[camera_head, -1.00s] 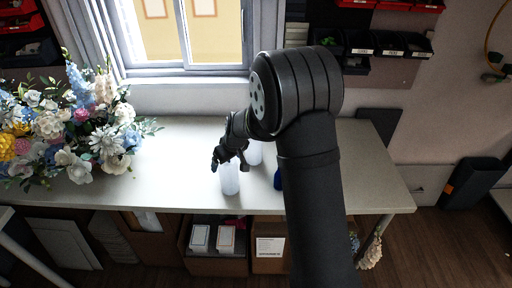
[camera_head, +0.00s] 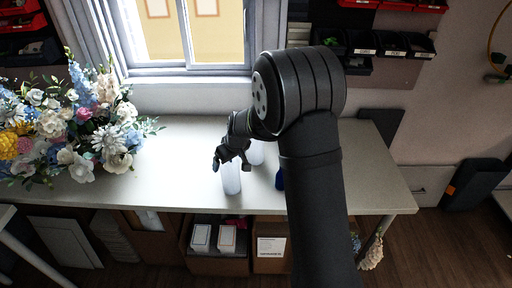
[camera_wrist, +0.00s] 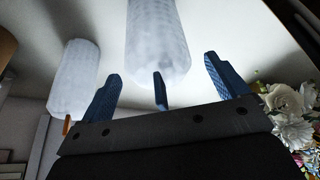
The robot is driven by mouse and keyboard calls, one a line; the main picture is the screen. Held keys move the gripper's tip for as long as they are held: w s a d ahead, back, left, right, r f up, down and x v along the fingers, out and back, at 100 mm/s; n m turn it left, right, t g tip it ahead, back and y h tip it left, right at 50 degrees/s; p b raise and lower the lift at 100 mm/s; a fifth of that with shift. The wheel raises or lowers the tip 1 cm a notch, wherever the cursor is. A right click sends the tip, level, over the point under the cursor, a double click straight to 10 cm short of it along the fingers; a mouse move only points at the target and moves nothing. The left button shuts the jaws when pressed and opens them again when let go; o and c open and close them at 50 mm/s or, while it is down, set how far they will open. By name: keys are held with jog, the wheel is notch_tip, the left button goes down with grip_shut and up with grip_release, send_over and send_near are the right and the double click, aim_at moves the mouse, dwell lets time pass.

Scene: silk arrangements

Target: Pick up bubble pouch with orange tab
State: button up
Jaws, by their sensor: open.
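The bubble pouch with an orange tab (camera_wrist: 76,80) is a whitish cylinder at the left of the wrist view. Its small orange tab (camera_wrist: 67,127) shows at its lower end. A second bubble pouch (camera_wrist: 158,45) stands at the middle, with a dark blue piece, seemingly its tab, at its lower end. My gripper (camera_wrist: 161,68) is open and empty, its blue fingers spread to either side of this second pouch's lower end. The orange-tab pouch lies outside the left finger. In the head view my gripper (camera_head: 231,164) is over the table, close to a whitish pouch (camera_head: 231,182).
Another whitish object (camera_head: 256,153) stands just behind, partly hidden by my arm. A dark blue item (camera_head: 279,180) shows beside my arm. A large flower arrangement (camera_head: 75,135) fills the table's left end. The white table (camera_head: 180,155) is clear between the flowers and pouches.

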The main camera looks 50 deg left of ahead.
jog(key=w+d+f+n+h, duration=0.1)
jog(key=w+d+f+h, duration=0.15)
jog(key=d, duration=0.45)
jog(key=w+d+r+m+t, duration=0.1)
jog(key=w+r+m+t, duration=0.1)
jog(key=w+r, duration=0.35)
jog(key=w+a+r+m+t+y, duration=0.2)
jog(key=w+a+r+m, duration=0.2)
jog(key=a+r+m, duration=0.5)
jog(key=n, duration=0.1)
send_over(255, 143)
jog(key=w, duration=0.1)
jog(key=f, duration=0.9)
jog(key=shift+w+a, duration=0.15)
jog(key=shift+a, duration=0.25)
jog(key=shift+s+x, duration=0.15)
jog(key=shift+x, duration=1.15)
jog(key=shift+s+x, duration=0.1)
jog(key=shift+x, duration=1.2)
jog(key=shift+f, duration=0.15)
jog(key=c, duration=1.3)
